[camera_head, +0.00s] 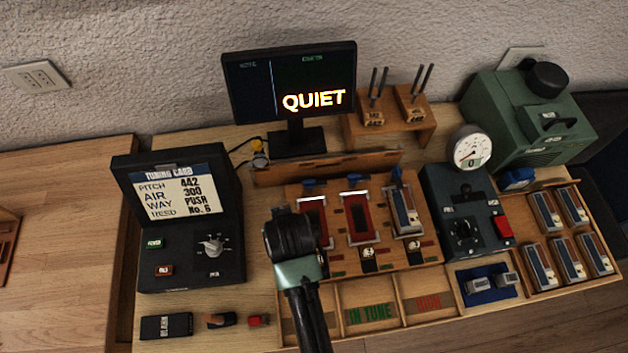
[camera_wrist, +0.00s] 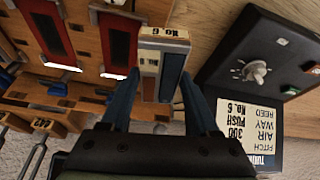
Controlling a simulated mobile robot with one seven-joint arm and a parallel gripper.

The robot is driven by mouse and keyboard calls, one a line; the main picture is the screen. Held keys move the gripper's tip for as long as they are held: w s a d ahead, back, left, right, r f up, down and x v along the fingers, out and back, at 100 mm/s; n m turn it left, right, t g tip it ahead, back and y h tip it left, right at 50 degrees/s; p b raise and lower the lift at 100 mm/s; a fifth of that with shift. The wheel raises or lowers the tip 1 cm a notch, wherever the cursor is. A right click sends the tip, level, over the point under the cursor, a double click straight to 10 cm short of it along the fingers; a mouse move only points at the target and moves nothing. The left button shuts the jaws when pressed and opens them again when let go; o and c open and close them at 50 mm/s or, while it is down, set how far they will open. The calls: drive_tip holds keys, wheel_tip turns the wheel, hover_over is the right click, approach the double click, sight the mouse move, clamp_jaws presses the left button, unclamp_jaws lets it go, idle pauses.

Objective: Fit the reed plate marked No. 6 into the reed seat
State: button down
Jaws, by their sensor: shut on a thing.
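My gripper (camera_wrist: 160,88) is shut on the reed plate marked No. 6 (camera_wrist: 160,58), a grey, blue and brown plate with a pale label. In the head view my gripper (camera_head: 292,238) is seen from above beside the left end of the reed bench, and its body hides the plate. Two dark red reed seats stand empty, the left one (camera_head: 313,222) and the middle one (camera_head: 358,218). The right seat holds another reed plate (camera_head: 403,212). In the wrist view the held plate is to the side of the red seats (camera_wrist: 118,50), apart from them.
The tuning card (camera_head: 178,193) reads 442, 300, PUSH, No. 6. A monitor (camera_head: 290,85) shows QUIET. Several plates lie in a rack (camera_head: 572,262) at the right. A gauge box (camera_head: 462,190) and trays (camera_head: 365,293) flank the bench. The black card case stands close left of my gripper.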

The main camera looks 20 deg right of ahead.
wheel_tip(320, 180, up, 4)
drive_tip(key=m+p, duration=0.2)
drive_tip(key=p, duration=0.4)
hover_over(314, 221)
drive_tip(key=s+a, duration=0.1)
drive_tip(key=shift+h, duration=0.3)
drive_tip(key=f+b, duration=0.5)
drive_tip(key=shift+d+f+b, duration=0.3)
drive_tip(key=shift+f, duration=0.5)
drive_tip(key=shift+s+f, duration=0.1)
drive_tip(key=shift+f, duration=0.5)
idle(0.8)
drive_tip(key=shift+c, duration=0.2)
unclamp_jaws()
